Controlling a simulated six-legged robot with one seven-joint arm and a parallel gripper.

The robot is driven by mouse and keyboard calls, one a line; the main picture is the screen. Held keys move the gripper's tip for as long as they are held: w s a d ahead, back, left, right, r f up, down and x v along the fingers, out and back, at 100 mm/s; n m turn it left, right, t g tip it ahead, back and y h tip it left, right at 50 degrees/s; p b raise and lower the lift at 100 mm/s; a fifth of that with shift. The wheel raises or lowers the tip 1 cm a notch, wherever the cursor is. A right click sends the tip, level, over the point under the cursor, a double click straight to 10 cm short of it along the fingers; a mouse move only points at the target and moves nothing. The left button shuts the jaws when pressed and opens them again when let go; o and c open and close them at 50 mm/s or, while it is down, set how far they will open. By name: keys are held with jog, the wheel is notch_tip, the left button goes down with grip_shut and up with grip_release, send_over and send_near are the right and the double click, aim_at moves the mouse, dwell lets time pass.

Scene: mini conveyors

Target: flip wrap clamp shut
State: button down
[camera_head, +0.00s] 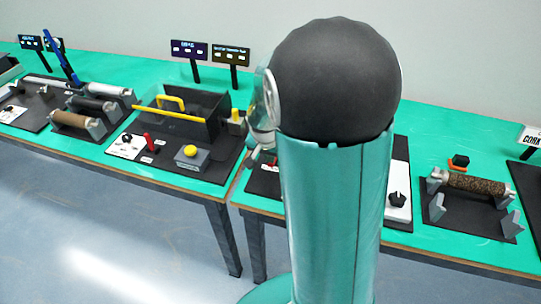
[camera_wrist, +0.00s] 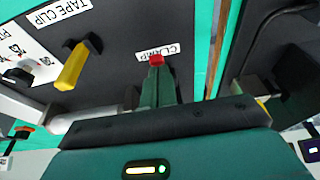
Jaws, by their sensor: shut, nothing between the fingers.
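In the wrist view my gripper (camera_wrist: 158,78) has its dark green fingers together, pointing at a dark panel. A small red piece (camera_wrist: 156,59) shows right at the fingertips, beside a white label reading CLAMP (camera_wrist: 170,49). It looks like the end of the clamp, but most of it is hidden behind the fingers. I cannot tell whether the fingers touch it, or whether the clamp is up or down. In the head view my arm hides the gripper and most of this station.
A grey cylinder (camera_wrist: 85,118) lies close to the palm's left. In the head view, a brown roller (camera_head: 470,183) sits right and a black bin (camera_head: 190,108) left.

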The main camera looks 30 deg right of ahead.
jog(key=shift+s+a+f, duration=0.4)
jog(key=shift+a+f, duration=0.15)
jog(key=shift+f, duration=0.05)
jog(key=shift+w+r, duration=0.1)
jog(key=shift+r, duration=0.05)
jog(key=r, duration=0.3)
jog(key=d+r, duration=0.1)
jog(key=r, duration=0.1)
jog(key=shift+w+r, duration=0.1)
jog(key=shift+w, duration=0.3)
jog(key=s+a+r, duration=0.4)
jog(key=s+a, duration=0.1)
jog(key=shift+a+r, duration=0.15)
jog(key=shift+r, duration=0.25)
